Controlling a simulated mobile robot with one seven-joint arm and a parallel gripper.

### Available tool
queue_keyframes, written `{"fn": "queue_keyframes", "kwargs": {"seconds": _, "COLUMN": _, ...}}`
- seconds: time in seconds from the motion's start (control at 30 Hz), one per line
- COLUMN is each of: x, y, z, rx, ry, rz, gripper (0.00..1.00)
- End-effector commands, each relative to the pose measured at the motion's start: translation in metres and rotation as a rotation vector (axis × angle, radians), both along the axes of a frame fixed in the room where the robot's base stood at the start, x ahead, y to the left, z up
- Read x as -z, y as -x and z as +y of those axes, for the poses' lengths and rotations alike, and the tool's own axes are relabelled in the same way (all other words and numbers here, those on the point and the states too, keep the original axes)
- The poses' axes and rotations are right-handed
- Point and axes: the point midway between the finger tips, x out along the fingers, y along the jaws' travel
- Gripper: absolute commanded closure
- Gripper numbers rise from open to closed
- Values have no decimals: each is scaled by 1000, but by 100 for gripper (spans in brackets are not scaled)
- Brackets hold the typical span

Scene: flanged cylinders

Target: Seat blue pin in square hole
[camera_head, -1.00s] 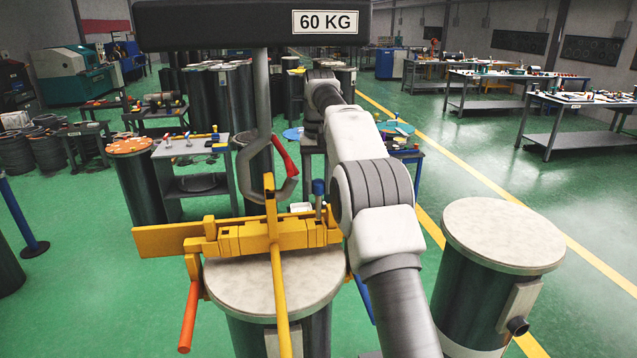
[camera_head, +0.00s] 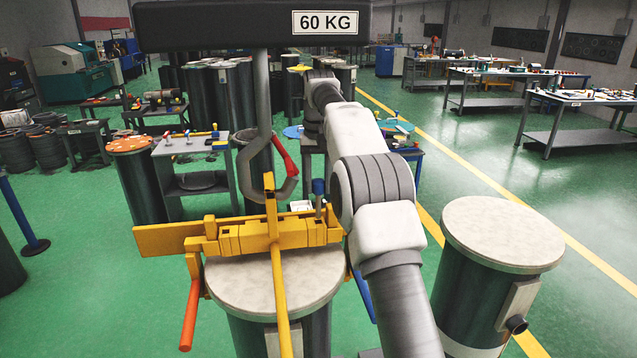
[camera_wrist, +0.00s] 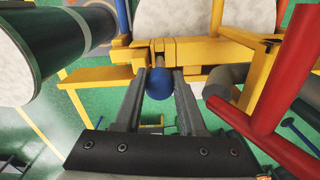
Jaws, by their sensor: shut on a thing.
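The blue pin (camera_head: 318,187) has a blue head on a grey shank and stands about upright at the right end of the yellow clamp fixture (camera_head: 250,238). In the wrist view the pin's round blue head (camera_wrist: 160,84) is between the two grey fingers of my gripper (camera_wrist: 165,74), which is shut on the pin. The shank points to the yellow block (camera_wrist: 182,50) of the fixture. The square hole is not visible, and I cannot tell how deep the shank sits. My gripper is hidden in the head view.
The fixture lies over a pale round cylinder top (camera_head: 275,282). A grey hook (camera_head: 270,165) hangs from a black 60 KG beam (camera_head: 230,25) close by. Red bars (camera_wrist: 285,75) are at the right in the wrist view. Another flanged cylinder (camera_head: 503,232) stands at right.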

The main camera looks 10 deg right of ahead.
Motion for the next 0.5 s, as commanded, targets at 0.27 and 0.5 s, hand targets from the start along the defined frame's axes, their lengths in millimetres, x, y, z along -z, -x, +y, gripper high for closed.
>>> {"fn": "queue_keyframes", "kwargs": {"seconds": 0.27, "x": 6, "y": 0, "z": 0, "rx": 0, "ry": 0, "rz": -1, "gripper": 100}}
{"fn": "queue_keyframes", "kwargs": {"seconds": 0.5, "x": 10, "y": 0, "z": 0, "rx": 0, "ry": 0, "rz": -1, "gripper": 100}}
